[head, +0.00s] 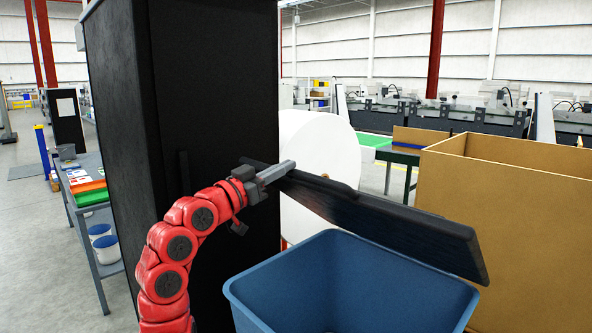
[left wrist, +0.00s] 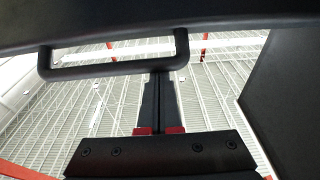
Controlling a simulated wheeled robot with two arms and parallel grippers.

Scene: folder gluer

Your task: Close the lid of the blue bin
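The blue bin (head: 350,290) stands at the bottom of the head view with its top open. Its black lid (head: 385,222) is raised over the bin's far side and tilted, sloping down to the right. My left gripper (head: 290,166) is at the lid's upper left end, its grey fingers together. In the left wrist view, a dark panel that looks like the lid (left wrist: 160,18) crosses the top, with a black handle (left wrist: 110,68) on it. My left fingers (left wrist: 159,85) reach up to the handle's right end; nothing shows between them, and contact is unclear. My right gripper is not in view.
A tall black cabinet (head: 200,90) stands close behind my left arm. A large open cardboard box (head: 520,200) is right of the bin. A white roll (head: 320,150) is behind the lid. A table (head: 85,190) stands at the left.

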